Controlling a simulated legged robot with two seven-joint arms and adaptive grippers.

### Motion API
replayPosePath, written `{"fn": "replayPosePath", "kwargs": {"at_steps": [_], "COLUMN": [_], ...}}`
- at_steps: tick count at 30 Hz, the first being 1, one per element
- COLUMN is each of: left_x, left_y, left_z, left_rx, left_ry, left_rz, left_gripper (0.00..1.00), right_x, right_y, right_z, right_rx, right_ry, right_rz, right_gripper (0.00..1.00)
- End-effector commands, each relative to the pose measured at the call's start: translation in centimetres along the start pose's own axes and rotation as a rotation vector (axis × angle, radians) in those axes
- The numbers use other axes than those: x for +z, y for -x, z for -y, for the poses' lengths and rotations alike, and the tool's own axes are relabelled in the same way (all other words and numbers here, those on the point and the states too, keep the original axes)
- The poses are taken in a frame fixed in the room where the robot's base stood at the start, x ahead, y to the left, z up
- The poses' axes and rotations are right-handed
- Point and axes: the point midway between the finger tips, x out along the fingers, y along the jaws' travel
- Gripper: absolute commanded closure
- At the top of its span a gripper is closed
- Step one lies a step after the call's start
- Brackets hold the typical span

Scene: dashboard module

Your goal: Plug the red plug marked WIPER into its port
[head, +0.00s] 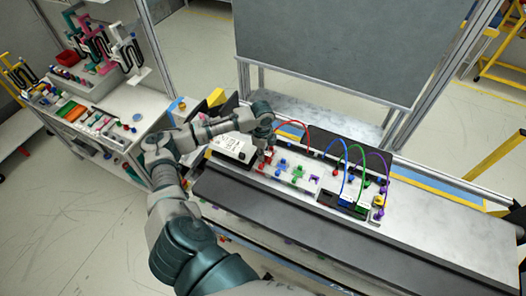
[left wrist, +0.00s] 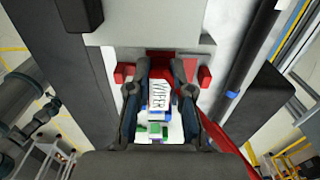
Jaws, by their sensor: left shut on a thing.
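The red plug with the white WIPER label (left wrist: 160,95) is between the two fingers of my left gripper (left wrist: 159,108) in the left wrist view. The gripper is shut on it. A red cable (left wrist: 215,130) runs from it toward the lower right. In the head view my left gripper (head: 267,150) is over the left part of the dashboard board (head: 325,180), near red blocks there. Red blocks (left wrist: 124,73) also show on both sides of the plug in the wrist view. The fingers hide the plug's front end, so I cannot tell whether it touches a port. My right gripper is not in view.
Blue, green and purple cables (head: 347,165) arc over the board's right part, beside a black block (head: 340,205). A white labelled box (head: 232,147) stands left of the gripper. A dark strip (head: 300,215) runs along the front. A grey panel (head: 330,45) stands behind.

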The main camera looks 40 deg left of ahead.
Motion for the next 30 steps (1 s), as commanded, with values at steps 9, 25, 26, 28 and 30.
{"fn": "replayPosePath", "kwargs": {"at_steps": [9, 25, 26, 28, 30], "left_x": [0.0, 0.0, 0.0, 0.0, 0.1], "left_y": [-0.6, 1.5, 2.1, 3.6, 5.3], "left_z": [0.0, 0.1, 0.1, 0.2, 0.2], "left_rx": [0.000, -0.004, -0.005, -0.005, -0.005], "left_ry": [0.000, 0.000, -0.001, 0.000, -0.001], "left_rz": [0.000, 0.000, -0.001, -0.002, -0.001], "left_gripper": [0.62, 0.50, 0.50, 0.50, 0.50], "right_x": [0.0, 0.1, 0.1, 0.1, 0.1], "right_y": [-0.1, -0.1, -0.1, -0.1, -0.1], "right_z": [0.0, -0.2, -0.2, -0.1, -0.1], "right_rx": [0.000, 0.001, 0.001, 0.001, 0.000], "right_ry": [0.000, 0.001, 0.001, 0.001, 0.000], "right_rz": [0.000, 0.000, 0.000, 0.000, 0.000], "right_gripper": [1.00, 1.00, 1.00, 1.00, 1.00]}}
